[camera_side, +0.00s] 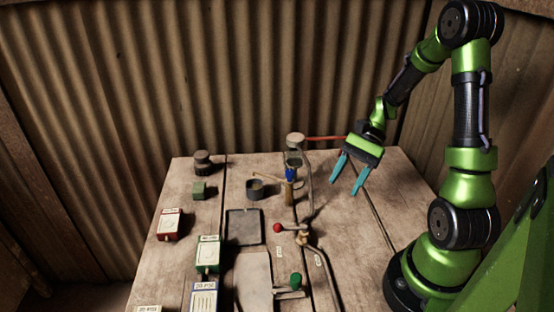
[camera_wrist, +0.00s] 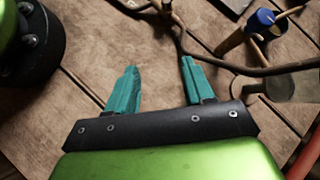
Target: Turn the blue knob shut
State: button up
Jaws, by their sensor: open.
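The blue knob (camera_side: 291,174) sits on a brass-coloured post near the middle of the table in the side view. In the wrist view the blue knob (camera_wrist: 261,20) shows at the upper right, beyond my right finger. My gripper (camera_side: 343,187) is to the right of the knob, apart from it, with its teal fingers pointing down. In the wrist view my gripper (camera_wrist: 160,65) is open, with only table boards between the fingers. How far the knob is turned is not clear.
A bent pipe (camera_side: 309,185) runs just right of the knob. A red bar (camera_side: 324,139) reaches right from a round cap (camera_side: 296,138). A red-tipped lever (camera_side: 278,228) and a green knob (camera_side: 296,279) lie nearer. Several labelled boxes (camera_side: 208,254) stand at left.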

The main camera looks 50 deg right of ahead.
aim_at(290, 175)
jog(key=d+f+m+t+y, duration=0.1)
jog(key=w+d+f+m+t+y, duration=0.1)
jog(key=m+y, duration=0.1)
jog(key=d+f+m+t+y, duration=0.1)
jog(key=m+t+y, duration=0.1)
jog(key=shift+w+d, duration=0.25)
jog(key=shift+d, duration=0.15)
jog(key=w+d+r+m+t+y, duration=0.2)
jog(key=w+d+r+m+t, duration=0.1)
jog(key=t, duration=0.1)
jog(key=x, duration=1.7)
jog(key=shift+w+a, duration=0.15)
jog(key=shift+w, duration=0.05)
jog(key=c, duration=1)
jog(key=shift+o, duration=0.2)
